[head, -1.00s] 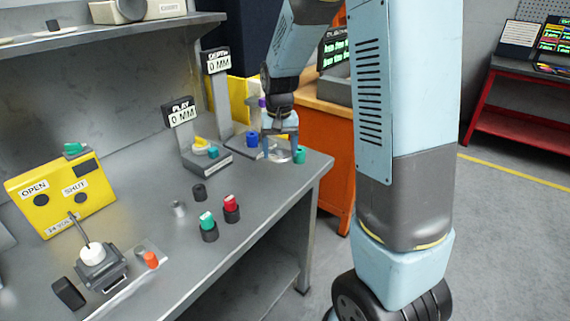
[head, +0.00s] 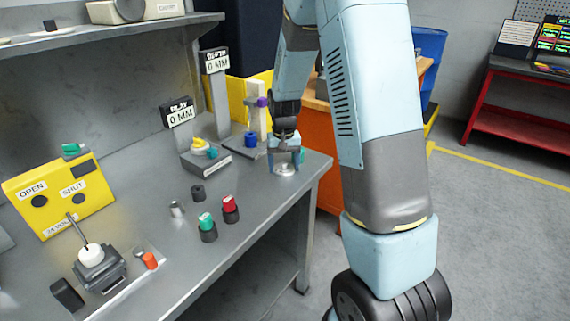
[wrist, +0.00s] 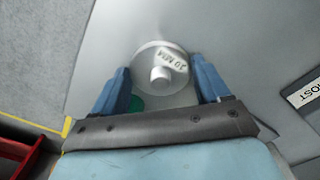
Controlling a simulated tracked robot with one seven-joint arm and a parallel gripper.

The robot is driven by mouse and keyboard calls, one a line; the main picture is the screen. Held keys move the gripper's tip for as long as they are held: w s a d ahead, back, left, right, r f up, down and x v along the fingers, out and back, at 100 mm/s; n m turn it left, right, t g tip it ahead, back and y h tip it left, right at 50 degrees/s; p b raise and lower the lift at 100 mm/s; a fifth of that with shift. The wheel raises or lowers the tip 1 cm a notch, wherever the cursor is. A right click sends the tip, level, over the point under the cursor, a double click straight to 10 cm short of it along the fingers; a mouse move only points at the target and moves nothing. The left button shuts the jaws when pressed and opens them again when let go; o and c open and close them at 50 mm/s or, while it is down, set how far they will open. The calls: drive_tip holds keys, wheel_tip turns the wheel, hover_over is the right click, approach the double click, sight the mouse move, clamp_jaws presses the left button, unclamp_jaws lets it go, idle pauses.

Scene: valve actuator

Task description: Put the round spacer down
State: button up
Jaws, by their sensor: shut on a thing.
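The round spacer (wrist: 174,77) is a pale metal disc with a central knob, marked "10 MM" in the wrist view. It also shows in the head view (head: 285,170), low over the right end of the grey bench (head: 255,195). My gripper (wrist: 162,72) has its blue fingers on both sides of the disc and is shut on it. In the head view my gripper (head: 285,164) points down over the bench. I cannot tell whether the disc touches the bench top.
A green piece (head: 302,155) is close behind my gripper, partly hidden in the wrist view. The depth gauge stand (head: 221,100) with a blue piece (head: 250,139) and the play gauge (head: 180,120) stand further left. Red-topped (head: 230,207) and green-topped (head: 207,225) parts are nearer. Bare bench lies between.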

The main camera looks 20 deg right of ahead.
sight(284, 164)
drive_tip(key=o, duration=1.1)
drive_tip(key=shift+f, duration=0.1)
wheel_tip(284, 164, up, 12)
drive_tip(key=s+r+t, duration=0.3)
drive_tip(key=s+r, duration=0.9)
drive_tip(key=s, duration=0.2)
drive_tip(key=s+r+n+t, duration=0.1)
drive_tip(key=s+r+t, duration=0.1)
drive_tip(key=s, duration=1.2)
drive_tip(key=shift+d+r+n+t, duration=0.2)
drive_tip(key=shift+n+t, duration=0.1)
drive_tip(key=shift+n, duration=0.1)
drive_tip(key=shift+s, duration=0.1)
